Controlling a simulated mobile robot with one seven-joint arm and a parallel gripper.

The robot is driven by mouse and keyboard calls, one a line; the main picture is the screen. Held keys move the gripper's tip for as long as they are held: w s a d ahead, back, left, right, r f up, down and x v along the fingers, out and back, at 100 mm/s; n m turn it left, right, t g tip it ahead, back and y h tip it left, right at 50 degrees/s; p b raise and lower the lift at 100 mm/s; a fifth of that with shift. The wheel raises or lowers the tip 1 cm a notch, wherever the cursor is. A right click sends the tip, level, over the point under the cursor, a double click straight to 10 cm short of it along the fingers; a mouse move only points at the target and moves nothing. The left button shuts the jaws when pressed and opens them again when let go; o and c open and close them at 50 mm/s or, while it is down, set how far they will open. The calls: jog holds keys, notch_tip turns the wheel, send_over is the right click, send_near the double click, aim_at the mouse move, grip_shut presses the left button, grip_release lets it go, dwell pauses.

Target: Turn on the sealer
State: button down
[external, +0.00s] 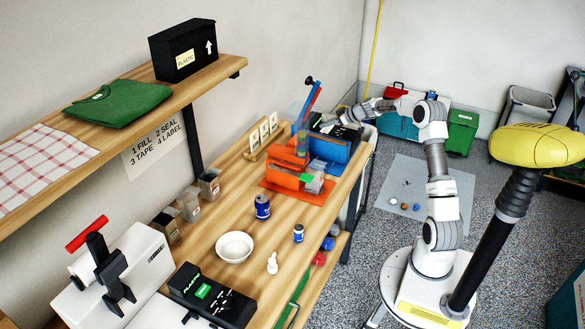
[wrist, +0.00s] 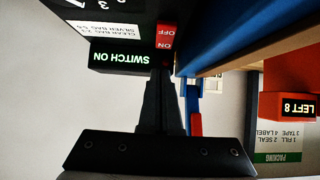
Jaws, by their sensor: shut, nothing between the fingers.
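The sealer (external: 334,148), with a blue body and black top, stands at the far end of the wooden bench. Its blue lever with a red part (external: 310,103) is raised beside it. In the wrist view, which is upside down, its red rocker switch (wrist: 166,34) marked OFF and ON sits on a black panel. My gripper (wrist: 164,72) is shut and empty, its fingertips close to the ON end of the switch; I cannot tell whether they touch. In the external view my gripper (external: 343,117) is over the sealer's far side. Which way the switch is set is unclear.
A black "SWITCH ON" label (wrist: 133,58) is beside my fingertips. The sealer's blue beam (wrist: 205,38) runs close by on the other side. An orange device (external: 284,178) stands in front of the sealer. A bowl (external: 234,247) and cans (external: 262,207) are nearer on the bench.

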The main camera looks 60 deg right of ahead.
jog(key=shift+w+f, duration=0.15)
jog(key=shift+f, duration=1.1)
jog(key=shift+w+r+p, duration=0.1)
jog(key=shift+r+p, duration=0.05)
jog(key=shift+p, duration=0.35)
jog(key=shift+w+g+p, duration=0.1)
jog(key=shift+g+p, duration=0.2)
jog(key=shift+p, duration=0.2)
jog(key=shift+w+g+p, duration=0.1)
jog(key=shift+g+p, duration=0.2)
jog(key=shift+p, duration=0.3)
jog(key=shift+f+b, duration=0.45)
jog(key=shift+s+b, duration=0.25)
jog(key=shift+b, duration=0.1)
